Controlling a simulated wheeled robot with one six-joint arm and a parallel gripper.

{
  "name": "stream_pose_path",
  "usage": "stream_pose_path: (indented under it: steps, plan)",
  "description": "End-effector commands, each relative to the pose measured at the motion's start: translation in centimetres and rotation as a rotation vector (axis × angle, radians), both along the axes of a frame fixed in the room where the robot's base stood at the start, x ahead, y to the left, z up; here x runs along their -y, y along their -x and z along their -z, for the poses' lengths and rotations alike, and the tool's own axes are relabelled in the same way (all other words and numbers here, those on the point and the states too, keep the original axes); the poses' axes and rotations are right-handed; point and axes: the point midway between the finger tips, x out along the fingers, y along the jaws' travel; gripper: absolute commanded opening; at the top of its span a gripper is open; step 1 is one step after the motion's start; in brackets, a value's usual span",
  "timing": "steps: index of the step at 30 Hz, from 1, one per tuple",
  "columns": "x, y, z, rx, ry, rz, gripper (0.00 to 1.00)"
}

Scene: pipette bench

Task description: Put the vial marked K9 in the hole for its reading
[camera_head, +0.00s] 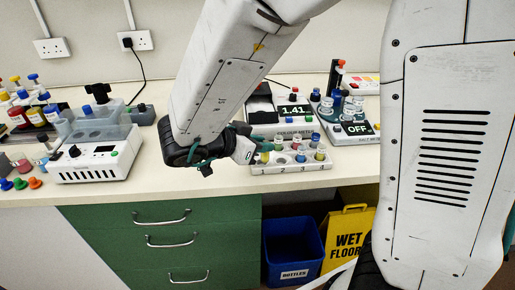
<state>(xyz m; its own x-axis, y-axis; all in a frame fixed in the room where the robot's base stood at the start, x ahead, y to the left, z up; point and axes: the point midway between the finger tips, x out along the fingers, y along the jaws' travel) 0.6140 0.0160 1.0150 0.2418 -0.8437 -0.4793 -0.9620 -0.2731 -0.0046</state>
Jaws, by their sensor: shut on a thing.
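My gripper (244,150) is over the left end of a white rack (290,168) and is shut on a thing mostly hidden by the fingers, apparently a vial. The rack has holes and front numbers 1, 2, 3 and others too small to read surely. Several small vials stand in it, among them a blue-capped vial (315,139) and a yellowish vial (320,154) at the right. The K9 mark cannot be read on any vial. Behind the rack, a meter's display (295,111) reads 1.41.
A second device (358,128) at the right reads OFF. A white instrument (95,164) and several colored bottles (36,116) stand at the left. Bare counter (165,178) lies left of my gripper. A blue bin (292,250) and a yellow wet floor sign (349,235) stand below.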

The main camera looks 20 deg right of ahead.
Motion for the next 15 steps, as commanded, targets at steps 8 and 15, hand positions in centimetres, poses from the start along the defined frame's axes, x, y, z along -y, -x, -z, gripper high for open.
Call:
stream_pose_path:
  steps: [8,15]
  plan:
    - [0.5,-2.1,0.2,0.0,0.001,0.0,0.0]
    - [0.7,-2.8,3.3,-0.004,0.002,-0.002,0.0]
